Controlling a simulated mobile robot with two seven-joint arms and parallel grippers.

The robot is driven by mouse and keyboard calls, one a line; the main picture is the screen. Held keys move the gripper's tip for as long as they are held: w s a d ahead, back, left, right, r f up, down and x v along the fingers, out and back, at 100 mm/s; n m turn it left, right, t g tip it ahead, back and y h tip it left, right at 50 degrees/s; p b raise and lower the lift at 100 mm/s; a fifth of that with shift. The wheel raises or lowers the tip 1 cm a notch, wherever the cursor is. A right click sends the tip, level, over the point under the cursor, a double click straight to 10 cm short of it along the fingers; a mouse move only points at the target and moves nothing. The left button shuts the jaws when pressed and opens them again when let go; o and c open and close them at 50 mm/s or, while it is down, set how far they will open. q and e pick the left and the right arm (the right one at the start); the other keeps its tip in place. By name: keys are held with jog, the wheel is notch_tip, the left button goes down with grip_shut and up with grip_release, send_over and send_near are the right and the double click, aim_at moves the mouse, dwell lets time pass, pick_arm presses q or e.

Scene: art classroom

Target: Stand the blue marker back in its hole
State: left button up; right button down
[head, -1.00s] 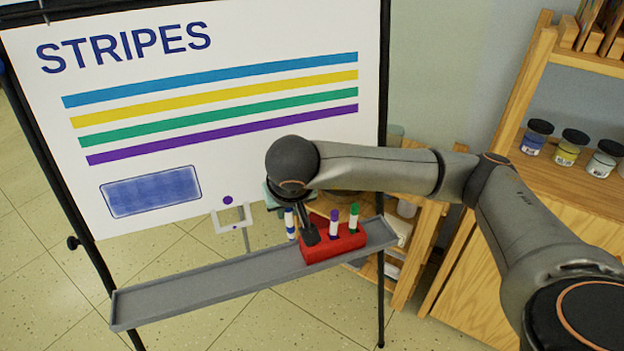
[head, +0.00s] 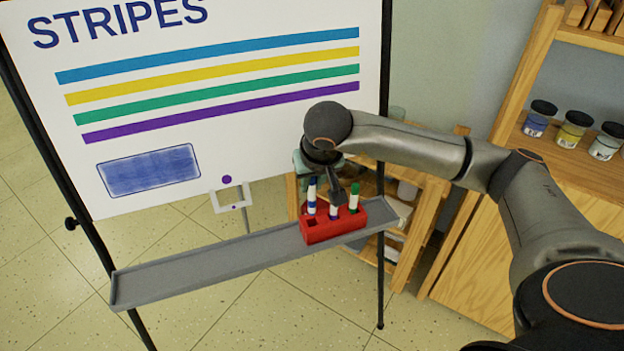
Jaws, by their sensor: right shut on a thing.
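The blue marker (head: 311,196) is upright, with a white body and a blue cap, at the left end of the red holder block (head: 345,226). My right gripper (head: 325,192) reaches down from above and is shut on it. A dark empty hole (head: 311,222) shows in the block's top just below the marker's lower end. I cannot tell whether the marker touches the block. The purple marker (head: 333,213) stands in the block, its top hidden by my gripper. The green marker (head: 354,198) stands in the block at the right. My left gripper is not in view.
The block sits on the right part of a grey easel tray (head: 200,271), whose left part is bare. The easel board (head: 230,60) rises behind the tray. A wooden shelf (head: 480,270) with paint jars (head: 573,130) stands at the right.

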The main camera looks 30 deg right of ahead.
aim_at(313, 199)
jog(key=shift+f+b, duration=0.45)
jog(key=shift+f, duration=0.5)
jog(key=shift+f+b, duration=0.35)
jog(key=shift+f, duration=0.15)
jog(key=shift+f+b, duration=0.35)
jog(key=shift+f, duration=0.15)
jog(key=shift+f+b, duration=0.45)
jog(key=shift+f, duration=0.05)
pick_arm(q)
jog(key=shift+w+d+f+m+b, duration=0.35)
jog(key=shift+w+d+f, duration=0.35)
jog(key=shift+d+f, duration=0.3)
pick_arm(e)
jog(key=shift+f, duration=0.45)
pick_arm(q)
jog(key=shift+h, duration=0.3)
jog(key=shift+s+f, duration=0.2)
pick_arm(e)
jog(key=c, duration=0.7)
grip_release()
